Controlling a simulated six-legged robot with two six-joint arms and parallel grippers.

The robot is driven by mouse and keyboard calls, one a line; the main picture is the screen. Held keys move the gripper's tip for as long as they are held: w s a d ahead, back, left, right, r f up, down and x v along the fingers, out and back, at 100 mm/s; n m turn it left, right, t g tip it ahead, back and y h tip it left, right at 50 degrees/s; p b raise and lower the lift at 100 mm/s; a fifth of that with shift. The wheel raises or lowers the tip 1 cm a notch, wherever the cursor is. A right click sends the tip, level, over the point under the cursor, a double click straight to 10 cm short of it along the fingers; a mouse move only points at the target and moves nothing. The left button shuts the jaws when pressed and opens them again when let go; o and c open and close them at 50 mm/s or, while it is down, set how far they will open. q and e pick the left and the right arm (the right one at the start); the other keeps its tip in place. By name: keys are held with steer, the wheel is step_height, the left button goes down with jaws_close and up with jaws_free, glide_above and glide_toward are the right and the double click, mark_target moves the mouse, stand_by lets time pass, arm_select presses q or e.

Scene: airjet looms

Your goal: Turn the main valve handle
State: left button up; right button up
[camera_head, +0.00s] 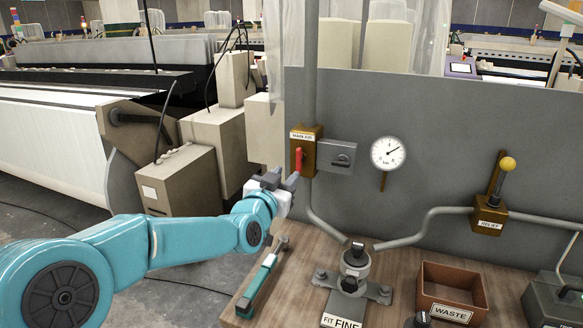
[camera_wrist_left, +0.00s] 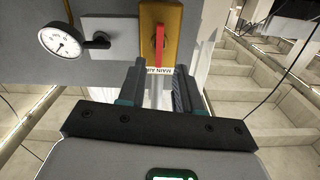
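The main valve is a brass-coloured box (camera_head: 311,143) with a "MAIN AIR" label on the grey panel. Its red handle (camera_head: 299,159) hangs roughly upright on the front face. In the left wrist view the red handle (camera_wrist_left: 160,45) on the yellow box (camera_wrist_left: 146,17) lies just beyond the fingertips. My left gripper (camera_head: 271,181) is below and left of the handle and apart from it. In the left wrist view my left gripper (camera_wrist_left: 156,75) has its two fingers spread with nothing between them. My right gripper is not in view.
A relief valve (camera_head: 490,214) is farther right. The wooden bench (camera_head: 300,262) below holds a green-handled tool (camera_head: 262,282), a pipe fitting (camera_head: 354,267) and a waste box (camera_head: 455,276).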

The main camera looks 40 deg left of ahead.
mark_target(297, 162)
arm_select(q)
steer(key=p+x, duration=0.4)
steer(key=x, duration=0.2)
steer(key=shift+r+p, duration=0.2)
steer(key=shift+p, duration=0.15)
steer(key=shift+w+f, duration=0.2)
steer(key=shift+w, duration=0.05)
steer(key=shift+s+a+b, duration=0.1)
steer(key=shift+b, duration=0.2)
steer(key=shift+w, duration=0.2)
steer(key=shift+s, duration=0.1)
steer(key=shift+r, duration=0.1)
jaws_close()
